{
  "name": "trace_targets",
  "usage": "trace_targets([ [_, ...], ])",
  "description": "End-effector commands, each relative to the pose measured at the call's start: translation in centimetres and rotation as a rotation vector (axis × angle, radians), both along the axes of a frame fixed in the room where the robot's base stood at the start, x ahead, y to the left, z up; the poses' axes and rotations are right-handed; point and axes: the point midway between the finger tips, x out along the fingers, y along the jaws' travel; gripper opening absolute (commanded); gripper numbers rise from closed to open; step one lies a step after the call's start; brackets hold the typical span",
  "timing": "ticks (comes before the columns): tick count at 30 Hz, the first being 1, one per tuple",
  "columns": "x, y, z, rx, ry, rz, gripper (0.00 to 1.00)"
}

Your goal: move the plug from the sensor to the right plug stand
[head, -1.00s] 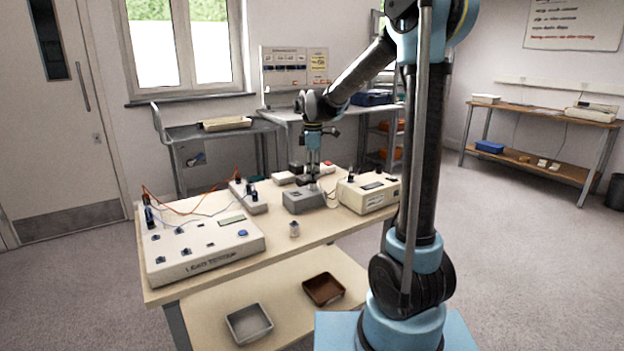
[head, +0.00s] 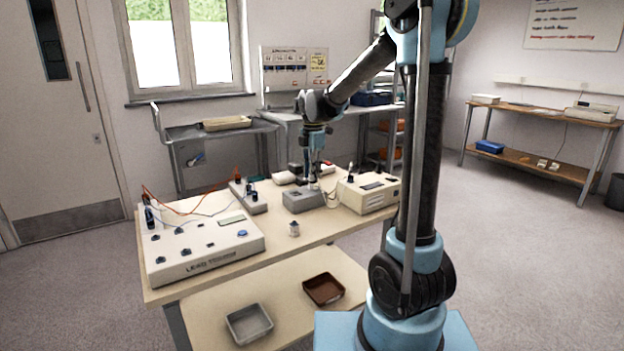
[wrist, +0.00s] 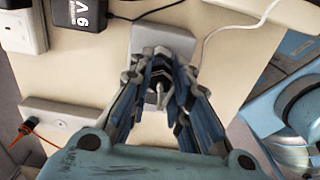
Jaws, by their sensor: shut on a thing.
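My gripper (head: 314,181) is over the small grey box (head: 302,202) near the middle of the table. In the wrist view, my gripper (wrist: 161,88) is shut on a dark plug (wrist: 160,66), with a pale lead or pin between the fingers. The fingers hide much of the plug. The grey box (wrist: 148,35) lies directly under it; I cannot tell whether the plug touches it. A narrow pale block (head: 250,197) with upright plugs stands left of the grey box. I cannot tell which piece is the right plug stand.
A large white lead tester (head: 200,262) with coloured leads fills the table's left side. A cream instrument (head: 370,205) stands right of the grey box. A small white piece (head: 294,230) stands in front. A black adapter (wrist: 80,12) and white cable (wrist: 225,28) lie close by.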

Motion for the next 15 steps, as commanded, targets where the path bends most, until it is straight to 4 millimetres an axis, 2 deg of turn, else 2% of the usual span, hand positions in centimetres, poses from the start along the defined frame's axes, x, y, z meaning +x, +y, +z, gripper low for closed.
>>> trace_targets([
  [10, -0.04, 0.0, -0.03, 0.0, 0.0, 0.029, 0.0],
  [15, -0.04, 0.01, -0.04, 0.0, 0.0, 0.136, 0.0],
])
